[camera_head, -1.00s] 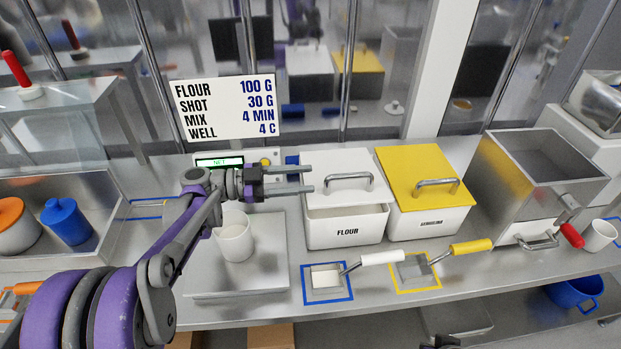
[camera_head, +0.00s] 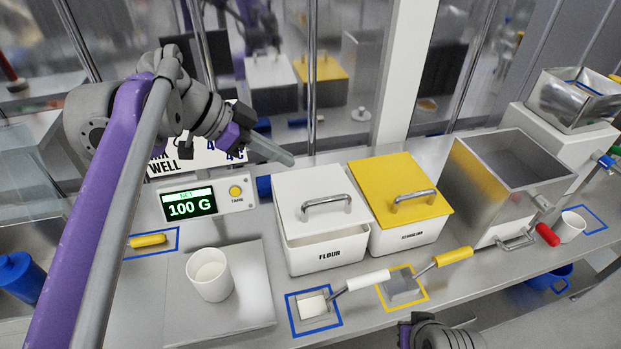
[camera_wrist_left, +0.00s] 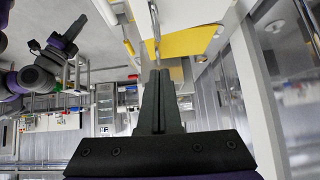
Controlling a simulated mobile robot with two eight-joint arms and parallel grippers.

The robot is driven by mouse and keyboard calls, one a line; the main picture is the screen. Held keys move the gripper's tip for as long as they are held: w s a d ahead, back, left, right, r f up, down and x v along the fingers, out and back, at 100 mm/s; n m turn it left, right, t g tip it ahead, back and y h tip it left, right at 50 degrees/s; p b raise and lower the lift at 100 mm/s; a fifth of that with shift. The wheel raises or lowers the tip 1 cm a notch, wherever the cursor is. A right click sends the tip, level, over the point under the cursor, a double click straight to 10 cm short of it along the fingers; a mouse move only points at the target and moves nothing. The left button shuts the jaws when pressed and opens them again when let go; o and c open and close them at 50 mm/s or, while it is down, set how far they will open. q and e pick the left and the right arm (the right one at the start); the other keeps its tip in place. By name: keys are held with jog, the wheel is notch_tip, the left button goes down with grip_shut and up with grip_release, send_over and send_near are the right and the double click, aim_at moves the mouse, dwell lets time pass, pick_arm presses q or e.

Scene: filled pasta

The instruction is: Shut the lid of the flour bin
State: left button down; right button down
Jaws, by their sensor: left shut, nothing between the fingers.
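The white flour bin (camera_head: 328,255) stands on the counter, labelled FLOUR. Its white lid (camera_head: 300,222) with a metal bar handle (camera_head: 327,201) lies over it, and a narrow gap shows between the lid's front edge and the bin's rim. My left gripper (camera_head: 290,160) is shut and empty, up at the lid's back left corner; I cannot tell whether it touches. In the left wrist view the shut fingers (camera_wrist_left: 158,100) point towards white and yellow surfaces. A dark part of my right arm (camera_head: 440,335) shows at the bottom edge; its fingers are not clear.
A yellow-lidded bin (camera_head: 385,178) stands directly right of the flour bin. A scale display (camera_head: 190,208) reading 100 G and a white cup (camera_head: 209,275) are to the left. Scoops with a white handle (camera_head: 368,280) and a yellow handle (camera_head: 453,256) lie in front. Glass panels rise behind.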

pick_arm(q)
send_over(319, 223)
jog(key=w, duration=0.2)
jog(key=f, duration=0.6)
jog(key=shift+s+a+f, duration=0.15)
jog(key=shift+s+a, duration=0.05)
jog(key=shift+a, duration=0.2)
notch_tip(319, 223, down, 4)
jog(key=shift+w+d+r+b, duration=0.15)
jog(key=shift+r+b, duration=0.1)
jog(key=shift+b, duration=0.05)
jog(key=shift+f, duration=0.45)
pick_arm(e)
jog(key=shift+s+f, duration=0.25)
jog(key=shift+f, duration=0.25)
pick_arm(q)
jog(key=shift+m+t+y, duration=0.3)
jog(key=shift+m+t, duration=0.1)
jog(key=shift+t, duration=0.3)
jog(key=f, duration=0.1)
jog(key=s+f, duration=0.1)
jog(key=f, duration=0.1)
jog(key=shift+s+d+f, duration=0.3)
jog(key=shift+s, duration=0.1)
jog(key=shift+s+f, duration=0.1)
pick_arm(e)
jog(key=shift+s+f, duration=0.2)
jog(key=shift+f, duration=0.05)
